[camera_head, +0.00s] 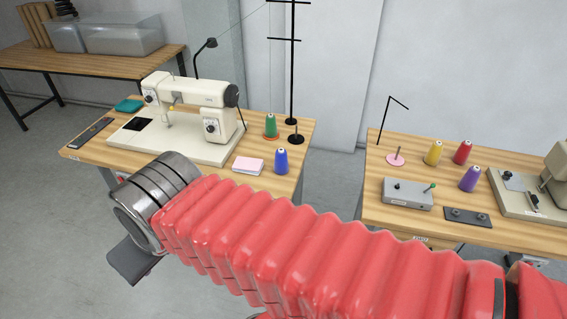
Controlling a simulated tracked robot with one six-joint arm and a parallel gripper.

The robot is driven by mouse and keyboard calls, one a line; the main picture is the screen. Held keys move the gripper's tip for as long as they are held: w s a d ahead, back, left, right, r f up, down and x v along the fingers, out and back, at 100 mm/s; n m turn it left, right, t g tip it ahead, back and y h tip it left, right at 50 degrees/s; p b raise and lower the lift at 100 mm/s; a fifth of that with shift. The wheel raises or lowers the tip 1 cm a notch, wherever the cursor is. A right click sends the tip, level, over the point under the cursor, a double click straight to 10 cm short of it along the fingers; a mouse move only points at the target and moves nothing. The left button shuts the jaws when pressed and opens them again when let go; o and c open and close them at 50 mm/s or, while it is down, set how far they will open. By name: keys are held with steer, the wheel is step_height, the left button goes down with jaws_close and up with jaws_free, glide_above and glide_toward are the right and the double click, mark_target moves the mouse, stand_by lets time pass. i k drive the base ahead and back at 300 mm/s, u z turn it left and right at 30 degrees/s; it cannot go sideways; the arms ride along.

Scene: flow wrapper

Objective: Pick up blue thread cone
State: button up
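The blue thread cone (281,162) stands upright on the left wooden table (306,130), near its right end. It is right of a pink-and-white pad and in front of a green cone. My red ribbed arm crosses the foreground and ends at left in a metal collar, which overlaps the front of that table in the picture.
A sewing machine (197,105) fills much of the left table. A green cone (270,126) and a thin black thread stand (292,75) are behind the blue cone. The right table (374,210) holds yellow, red and purple cones. A floor gap separates the tables.

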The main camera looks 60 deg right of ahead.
mark_target(281, 165)
steer(key=z, duration=0.75)
steer(key=i, duration=1)
steer(key=z, duration=0.05)
